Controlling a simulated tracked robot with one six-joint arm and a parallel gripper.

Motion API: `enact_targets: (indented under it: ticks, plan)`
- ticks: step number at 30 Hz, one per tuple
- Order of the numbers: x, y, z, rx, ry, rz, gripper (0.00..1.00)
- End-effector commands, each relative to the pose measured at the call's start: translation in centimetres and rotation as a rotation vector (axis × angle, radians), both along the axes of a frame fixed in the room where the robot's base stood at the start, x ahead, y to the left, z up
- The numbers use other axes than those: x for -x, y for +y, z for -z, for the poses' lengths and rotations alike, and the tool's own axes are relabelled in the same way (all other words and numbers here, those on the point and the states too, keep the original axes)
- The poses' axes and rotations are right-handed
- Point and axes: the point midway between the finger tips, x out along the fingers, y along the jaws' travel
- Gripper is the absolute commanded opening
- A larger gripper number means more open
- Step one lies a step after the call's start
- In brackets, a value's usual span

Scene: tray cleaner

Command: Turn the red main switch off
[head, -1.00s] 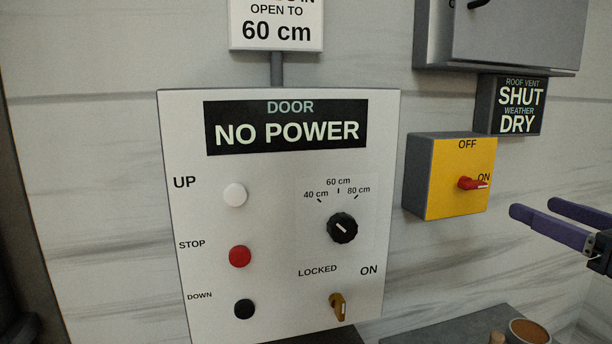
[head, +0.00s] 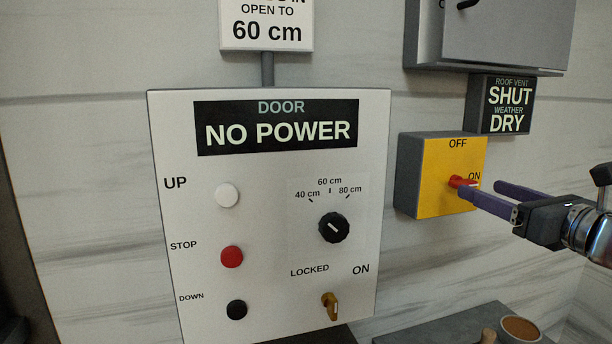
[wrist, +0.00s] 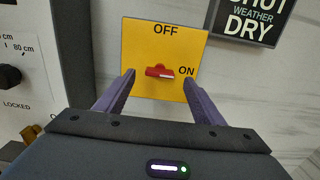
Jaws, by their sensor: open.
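The red main switch (head: 461,182) sits on a yellow box (head: 437,196) marked OFF at the top and ON at the right. Its handle points right, toward ON. In the wrist view the red switch (wrist: 159,71) lies between and a little beyond my two purple fingers. My gripper (head: 484,197) is open, its fingertips close to the switch from the right. In the wrist view my gripper (wrist: 160,80) has one finger on each side of the switch. I cannot tell whether either finger touches it.
A white door panel (head: 180,220) with buttons, a black dial (head: 334,228) and a yellow key switch (head: 330,306) is to the left. Its display reads NO POWER. A roof vent sign (head: 505,104) and grey cabinet (head: 510,40) are above. A grey ledge (head: 430,335) is below.

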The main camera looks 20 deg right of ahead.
Motion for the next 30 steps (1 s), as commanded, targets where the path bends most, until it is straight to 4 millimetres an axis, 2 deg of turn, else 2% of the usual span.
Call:
enact_targets:
  ticks: [6, 12, 23, 30]
  plan:
    - [-2.7, 0.1, 0.0, -0.001, 0.0, -0.003, 0.62]
    - [-4.4, 0.1, 0.1, -0.002, 0.001, -0.001, 0.62]
    - [-4.7, 0.1, 0.0, -0.001, 0.0, 0.002, 0.62]
    - [-4.7, 0.1, 0.0, -0.001, 0.0, 0.002, 0.46]
